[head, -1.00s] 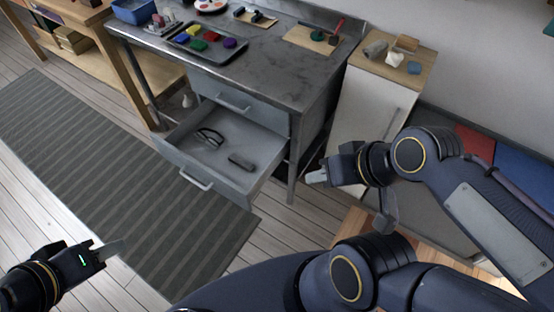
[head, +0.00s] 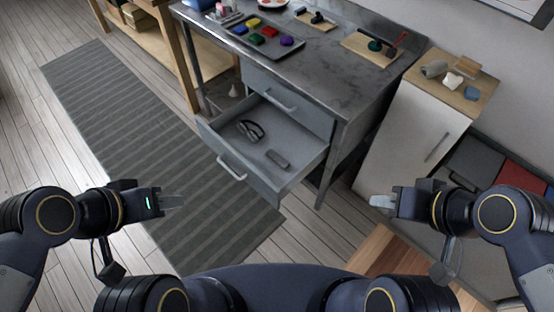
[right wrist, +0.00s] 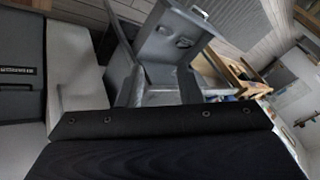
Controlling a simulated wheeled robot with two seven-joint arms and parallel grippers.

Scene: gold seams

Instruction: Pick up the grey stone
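A dark grey oblong block (head: 277,160), which may be the grey stone, lies in the open drawer (head: 300,166) of the grey workbench. A grey rounded piece (head: 433,69) also lies on the low cabinet top; I cannot tell for sure which one is the stone. My left gripper (head: 173,202) is in front of the drawer at lower left, apart from everything. My right gripper (head: 381,201) is right of the drawer, before the white cabinet, touching nothing visible. Both look empty; their finger gap is not clear. The right wrist view shows the drawer (right wrist: 178,48) from afar.
Dark-handled glasses-like tool (head: 250,131) lies in the drawer beside the block. The workbench top (head: 345,85) holds a paint tray (head: 268,40) and boards. The white cabinet (head: 415,135) stands at right. A striped rug (head: 130,130) covers open floor at left.

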